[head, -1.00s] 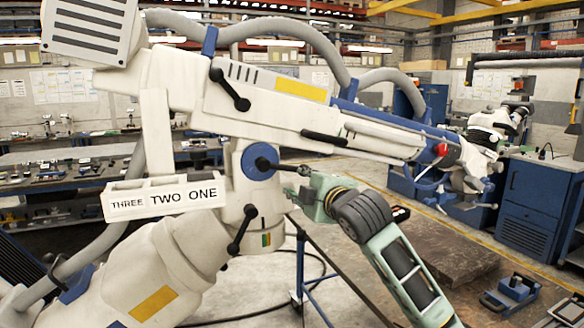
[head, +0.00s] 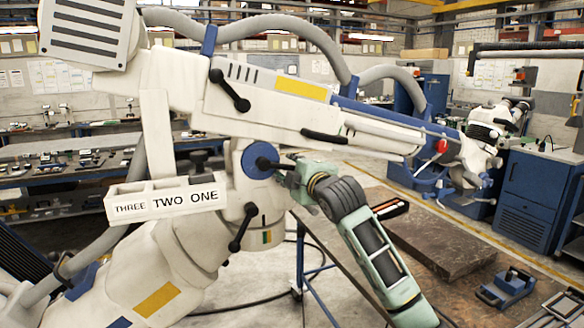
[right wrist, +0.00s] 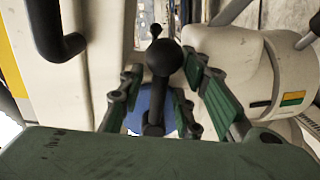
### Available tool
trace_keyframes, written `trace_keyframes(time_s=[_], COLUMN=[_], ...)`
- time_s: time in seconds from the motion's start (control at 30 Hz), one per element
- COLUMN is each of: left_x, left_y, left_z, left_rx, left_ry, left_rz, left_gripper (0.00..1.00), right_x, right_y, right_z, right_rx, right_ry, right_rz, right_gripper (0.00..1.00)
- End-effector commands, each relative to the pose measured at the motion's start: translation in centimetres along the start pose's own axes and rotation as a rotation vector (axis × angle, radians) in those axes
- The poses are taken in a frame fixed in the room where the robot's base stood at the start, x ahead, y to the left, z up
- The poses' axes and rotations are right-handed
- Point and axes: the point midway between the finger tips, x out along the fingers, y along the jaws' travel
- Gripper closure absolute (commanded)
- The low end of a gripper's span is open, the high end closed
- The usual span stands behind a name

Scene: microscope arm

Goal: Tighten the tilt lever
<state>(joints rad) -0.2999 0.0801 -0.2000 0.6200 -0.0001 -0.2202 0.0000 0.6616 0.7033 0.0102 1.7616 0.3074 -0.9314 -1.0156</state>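The black ball-ended lever (head: 264,163) at the blue round joint (head: 250,158) of the white microscope arm (head: 185,75) appears to be the tilt lever. In the right wrist view its black ball knob (right wrist: 163,57) and short stem stand in front of the blue joint (right wrist: 138,112). My right gripper (head: 288,174) is at this lever from the right. In the right wrist view its green fingers (right wrist: 160,82) are spread on both sides of the knob and stem; contact cannot be made out. My left gripper is not in view.
Two other black levers sit on the microscope arm, one above (head: 230,90) and one below (head: 243,228). A white box labelled THREE TWO ONE (head: 165,204) sticks out at the left. A dark slab (head: 440,244) lies at the right, near a blue tool (head: 507,290).

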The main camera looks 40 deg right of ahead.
Motion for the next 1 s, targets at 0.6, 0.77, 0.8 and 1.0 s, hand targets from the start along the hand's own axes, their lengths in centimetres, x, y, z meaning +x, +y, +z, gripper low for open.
trace_keyframes(time_s=[0.6, 0.77, 0.8, 1.0], left_x=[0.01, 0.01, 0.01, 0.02], left_y=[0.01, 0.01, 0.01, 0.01], left_z=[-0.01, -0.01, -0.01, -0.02], left_rx=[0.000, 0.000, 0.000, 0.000], left_ry=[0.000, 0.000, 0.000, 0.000], left_rz=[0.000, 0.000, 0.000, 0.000], left_gripper=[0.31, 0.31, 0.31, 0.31], right_x=[-0.06, -0.06, -0.05, -0.04], right_y=[0.09, 0.04, 0.02, -0.13], right_z=[0.02, 0.01, 0.01, 0.01], right_rx=[0.000, -0.001, -0.001, -0.002], right_ry=[0.000, 0.000, 0.000, -0.001], right_rz=[0.002, 0.001, 0.000, -0.003], right_gripper=[1.00, 1.00, 1.00, 1.00])
